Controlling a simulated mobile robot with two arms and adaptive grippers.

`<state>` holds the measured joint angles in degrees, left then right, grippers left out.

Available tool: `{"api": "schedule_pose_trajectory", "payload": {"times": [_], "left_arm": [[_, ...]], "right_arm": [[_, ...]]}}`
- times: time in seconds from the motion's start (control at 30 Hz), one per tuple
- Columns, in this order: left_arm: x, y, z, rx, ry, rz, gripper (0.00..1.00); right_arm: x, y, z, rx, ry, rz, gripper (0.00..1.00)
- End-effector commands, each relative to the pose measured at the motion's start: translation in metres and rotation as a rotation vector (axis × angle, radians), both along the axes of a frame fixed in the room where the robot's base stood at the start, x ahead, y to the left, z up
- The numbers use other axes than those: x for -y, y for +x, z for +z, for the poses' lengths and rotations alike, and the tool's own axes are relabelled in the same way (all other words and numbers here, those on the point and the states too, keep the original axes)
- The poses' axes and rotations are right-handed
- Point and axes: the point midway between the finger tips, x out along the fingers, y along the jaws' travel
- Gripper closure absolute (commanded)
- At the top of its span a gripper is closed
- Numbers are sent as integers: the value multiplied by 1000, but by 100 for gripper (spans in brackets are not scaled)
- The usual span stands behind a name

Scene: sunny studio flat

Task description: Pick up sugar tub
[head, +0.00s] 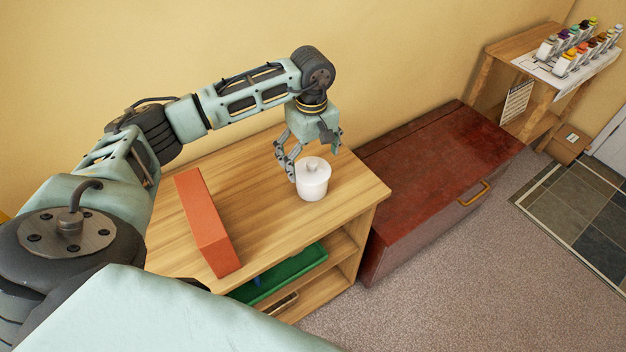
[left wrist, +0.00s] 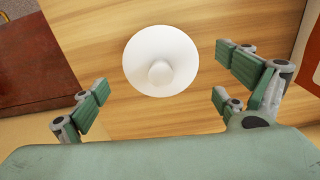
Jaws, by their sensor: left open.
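The sugar tub (head: 313,181) is a white round pot with a knobbed lid, standing upright on the wooden shelf unit's top (head: 255,190). It also shows from above in the left wrist view (left wrist: 160,62), ahead of the fingers and left of centre between them. My left gripper (head: 308,160) is open and empty, just above and behind the tub. Its green-padded fingers also show spread apart in the left wrist view (left wrist: 165,88). I cannot tell from the pictures whether any finger touches the tub. My right gripper is not in view.
An orange-red block (head: 207,222) lies on the shelf top, left of the tub. A green tray (head: 285,275) sits on the shelf below. A dark red chest (head: 440,165) stands to the right. A small table (head: 530,45) with several bottles is at the far right.

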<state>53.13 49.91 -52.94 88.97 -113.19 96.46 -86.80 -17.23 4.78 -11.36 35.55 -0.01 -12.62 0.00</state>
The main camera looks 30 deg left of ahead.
Motion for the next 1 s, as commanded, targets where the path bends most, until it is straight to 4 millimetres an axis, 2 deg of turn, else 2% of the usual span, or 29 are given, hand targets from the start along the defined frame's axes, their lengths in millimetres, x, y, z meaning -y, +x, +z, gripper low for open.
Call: {"api": "schedule_pose_trajectory", "payload": {"times": [0.23, 0.4, 0.67, 1.0], "left_arm": [[6, -4, -31, -4, -4, 1, 7], [6, -2, -52, -1, -4, 1, 7], [6, -2, -56, 2, -4, 1, 7], [6, -2, -56, 2, -4, 1, 36]], "right_arm": [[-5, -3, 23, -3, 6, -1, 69], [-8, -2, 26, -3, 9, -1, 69], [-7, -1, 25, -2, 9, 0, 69], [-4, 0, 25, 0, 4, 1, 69]]}}
